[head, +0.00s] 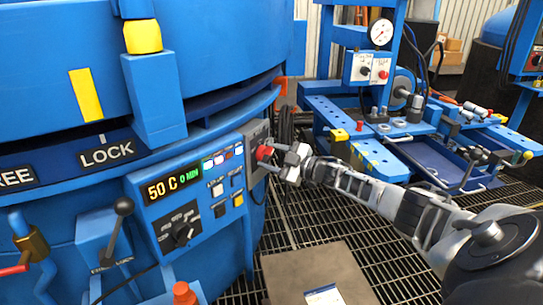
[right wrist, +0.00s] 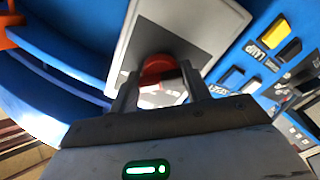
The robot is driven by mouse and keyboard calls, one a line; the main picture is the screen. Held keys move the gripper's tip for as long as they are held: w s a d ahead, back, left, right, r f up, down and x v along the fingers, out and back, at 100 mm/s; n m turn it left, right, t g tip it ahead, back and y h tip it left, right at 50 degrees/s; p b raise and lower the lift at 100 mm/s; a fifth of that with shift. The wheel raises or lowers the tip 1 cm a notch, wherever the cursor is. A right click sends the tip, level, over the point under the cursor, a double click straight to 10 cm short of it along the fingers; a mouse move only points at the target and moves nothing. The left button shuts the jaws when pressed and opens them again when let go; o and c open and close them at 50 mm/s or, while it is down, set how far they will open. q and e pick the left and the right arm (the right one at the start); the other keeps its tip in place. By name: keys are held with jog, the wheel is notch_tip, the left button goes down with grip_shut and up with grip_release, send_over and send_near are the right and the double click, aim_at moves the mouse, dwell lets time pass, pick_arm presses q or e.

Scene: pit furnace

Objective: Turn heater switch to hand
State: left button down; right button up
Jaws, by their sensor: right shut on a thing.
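A red switch knob (head: 264,153) sits on a grey switch box (head: 254,139) at the right side of the blue furnace's control panel. My right gripper (head: 277,159) reaches it from the right and is shut on it. In the right wrist view, the red knob (right wrist: 157,66) shows between the two fingers of my right gripper (right wrist: 160,85), in front of the grey box's plate (right wrist: 190,28). The fingers and a pale patch cover part of the knob. I cannot read its marks or its setting. My left gripper is not in view.
A lever (head: 118,222) stands further left. A blue workbench (head: 345,148) with a gauge stands behind my right arm over grating.

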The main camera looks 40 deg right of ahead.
dwell(0.4)
jog(key=o, duration=1)
jog(key=shift+c, duration=0.2)
jog(key=shift+s, duration=0.1)
pick_arm(q)
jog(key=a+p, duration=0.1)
jog(key=p, duration=0.1)
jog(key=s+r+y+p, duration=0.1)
jog(key=p, duration=0.2)
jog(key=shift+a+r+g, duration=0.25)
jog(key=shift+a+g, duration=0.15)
pick_arm(e)
jog(key=v, duration=1.5)
jog(key=shift+s+d, duration=0.2)
jog(key=shift+s, duration=0.1)
